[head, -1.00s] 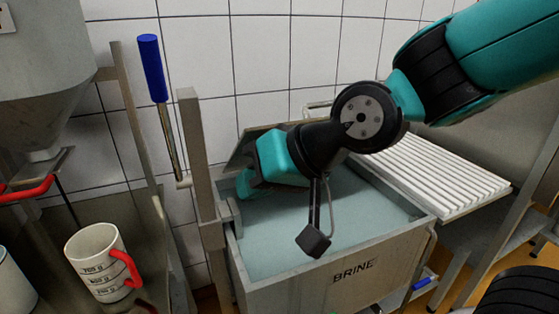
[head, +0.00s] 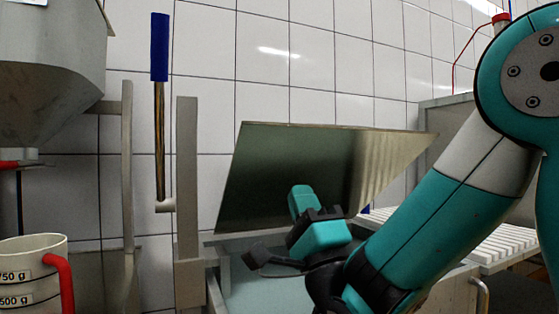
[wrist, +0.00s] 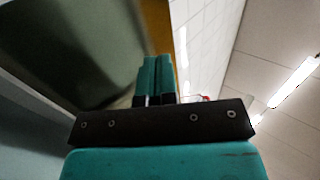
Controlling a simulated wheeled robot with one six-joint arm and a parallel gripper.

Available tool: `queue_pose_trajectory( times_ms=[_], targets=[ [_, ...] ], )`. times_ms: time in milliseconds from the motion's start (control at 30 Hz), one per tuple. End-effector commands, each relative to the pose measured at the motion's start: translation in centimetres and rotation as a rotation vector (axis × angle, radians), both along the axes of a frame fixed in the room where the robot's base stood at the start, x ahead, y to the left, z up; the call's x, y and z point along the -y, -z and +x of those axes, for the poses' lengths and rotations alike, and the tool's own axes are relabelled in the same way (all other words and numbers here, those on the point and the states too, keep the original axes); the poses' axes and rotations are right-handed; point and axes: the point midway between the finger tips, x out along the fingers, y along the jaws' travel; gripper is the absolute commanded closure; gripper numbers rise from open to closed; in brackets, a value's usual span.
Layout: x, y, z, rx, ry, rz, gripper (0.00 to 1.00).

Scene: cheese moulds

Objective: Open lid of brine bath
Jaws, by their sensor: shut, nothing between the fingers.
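The lid (head: 280,170) of the brine bath (head: 250,292) stands raised at the back of the bath, tilted up against the tiled wall side. Bluish brine shows below it. My gripper (head: 301,192) is in front of the lid's inner face, pointing up, its fingers together and empty. In the wrist view the closed fingers (wrist: 156,80) point up beside the dark lid (wrist: 85,45) and its tan edge. I cannot tell whether the fingers touch the lid.
A lever with a blue handle (head: 159,48) stands left of the bath beside a grey post (head: 187,180). A measuring mug (head: 35,270) with a red handle is at lower left, below a metal hopper (head: 50,75). A white ribbed board (head: 505,245) lies at right.

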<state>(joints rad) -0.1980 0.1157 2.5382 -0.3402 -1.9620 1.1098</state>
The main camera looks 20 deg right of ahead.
Motion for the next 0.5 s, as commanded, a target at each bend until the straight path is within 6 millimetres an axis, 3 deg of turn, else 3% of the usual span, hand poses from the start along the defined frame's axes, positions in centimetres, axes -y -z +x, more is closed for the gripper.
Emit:
queue_pose_trajectory(
  times_ms=[167,500],
  targets=[
    [0.1,-2.1,1.4,0.006,0.003,0.002,1.00],
    [0.0,-7.7,6.2,0.002,0.003,0.000,1.00]
  ],
)
